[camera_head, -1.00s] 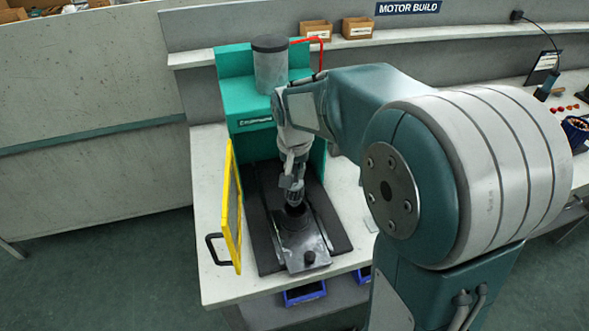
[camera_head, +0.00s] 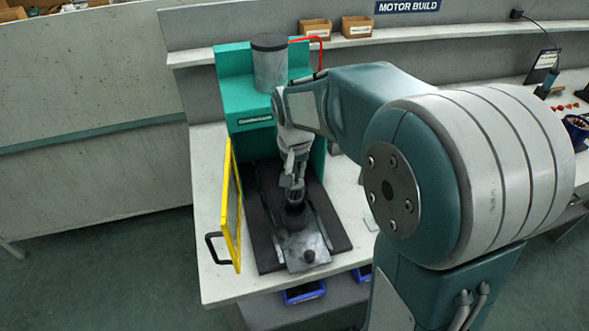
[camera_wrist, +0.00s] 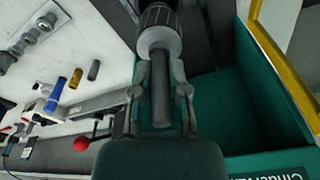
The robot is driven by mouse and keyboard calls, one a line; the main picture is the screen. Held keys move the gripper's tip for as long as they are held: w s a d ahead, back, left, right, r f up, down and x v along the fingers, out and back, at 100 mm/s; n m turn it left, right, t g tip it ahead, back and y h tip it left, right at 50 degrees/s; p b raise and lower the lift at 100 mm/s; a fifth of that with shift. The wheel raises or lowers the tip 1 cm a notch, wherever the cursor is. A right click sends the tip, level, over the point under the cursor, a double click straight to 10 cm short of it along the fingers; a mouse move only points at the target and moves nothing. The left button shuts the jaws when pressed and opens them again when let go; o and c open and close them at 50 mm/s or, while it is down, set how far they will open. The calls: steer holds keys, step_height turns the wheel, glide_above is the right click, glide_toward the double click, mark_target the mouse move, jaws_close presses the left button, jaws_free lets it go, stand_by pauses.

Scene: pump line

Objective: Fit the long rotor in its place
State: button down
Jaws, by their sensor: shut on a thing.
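My gripper (camera_head: 292,183) is shut on the shaft of the rotor (camera_wrist: 158,38). In the wrist view, its two fingers (camera_wrist: 161,88) lie on either side of the dark shaft, and the ribbed grey body is beyond them. In the head view, the rotor (camera_head: 295,196) hangs upright at a dark round holder (camera_head: 294,218) on the metal fixture (camera_head: 310,242) of the green press. The rotor's lower end is hidden there, so I cannot tell how deep it sits.
The green press (camera_head: 232,95) with its grey cylinder (camera_head: 270,65) stands behind my gripper. An open yellow-framed guard (camera_head: 231,205) stands close on the left. Small parts, including a blue cylinder (camera_wrist: 54,96), and a red-knobbed lever (camera_wrist: 82,144) show in the wrist view.

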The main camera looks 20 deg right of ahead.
mark_target(295, 186)
steer(key=shift+f, duration=2.75)
stand_by(2.0)
steer(key=shift+c, duration=1.5)
jaws_free()
steer(key=shift+r, duration=2.5)
